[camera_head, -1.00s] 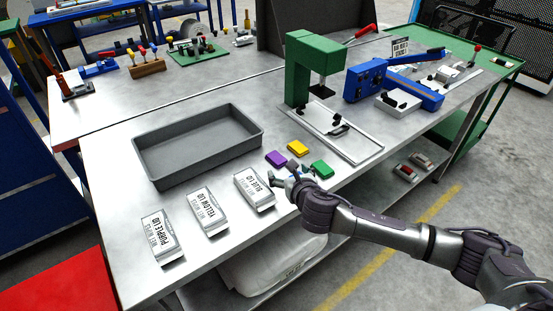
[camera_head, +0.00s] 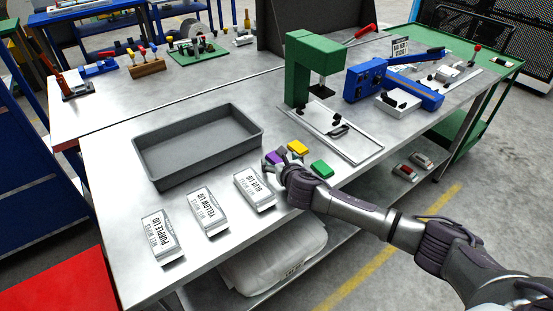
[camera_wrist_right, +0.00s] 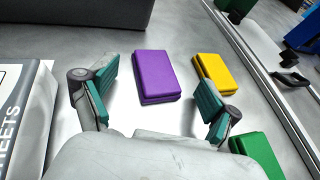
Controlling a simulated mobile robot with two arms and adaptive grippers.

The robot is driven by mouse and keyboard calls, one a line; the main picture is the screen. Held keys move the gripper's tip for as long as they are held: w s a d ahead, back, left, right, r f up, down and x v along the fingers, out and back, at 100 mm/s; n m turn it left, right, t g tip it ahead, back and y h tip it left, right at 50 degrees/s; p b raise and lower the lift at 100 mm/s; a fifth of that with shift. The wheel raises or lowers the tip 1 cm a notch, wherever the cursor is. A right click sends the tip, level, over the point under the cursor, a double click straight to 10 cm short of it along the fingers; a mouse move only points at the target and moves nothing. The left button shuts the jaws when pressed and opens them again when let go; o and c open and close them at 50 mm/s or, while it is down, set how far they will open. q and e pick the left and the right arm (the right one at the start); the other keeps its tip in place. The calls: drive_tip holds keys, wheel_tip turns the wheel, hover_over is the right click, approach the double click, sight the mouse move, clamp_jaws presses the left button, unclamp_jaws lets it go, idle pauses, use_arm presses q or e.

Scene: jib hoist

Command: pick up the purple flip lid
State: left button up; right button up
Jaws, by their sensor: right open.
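The purple flip lid (camera_wrist_right: 156,76) is a flat purple block lying on the metal bench. In the right wrist view it lies ahead of and between the spread fingers of my right gripper (camera_wrist_right: 152,100), with neither finger touching it. In the head view only part of the purple lid (camera_head: 271,158) shows beside my right gripper (camera_head: 275,162), which partly covers it. The right gripper is open and empty, low over the bench. My left gripper is not in view.
A yellow lid (camera_wrist_right: 214,74) lies close right of the purple one, near the right finger. A green lid (camera_wrist_right: 260,153) lies nearer. A grey tray (camera_head: 158,183) and a green press (camera_head: 298,70) stand behind.

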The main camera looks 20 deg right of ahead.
drive_tip(key=c, duration=1.1)
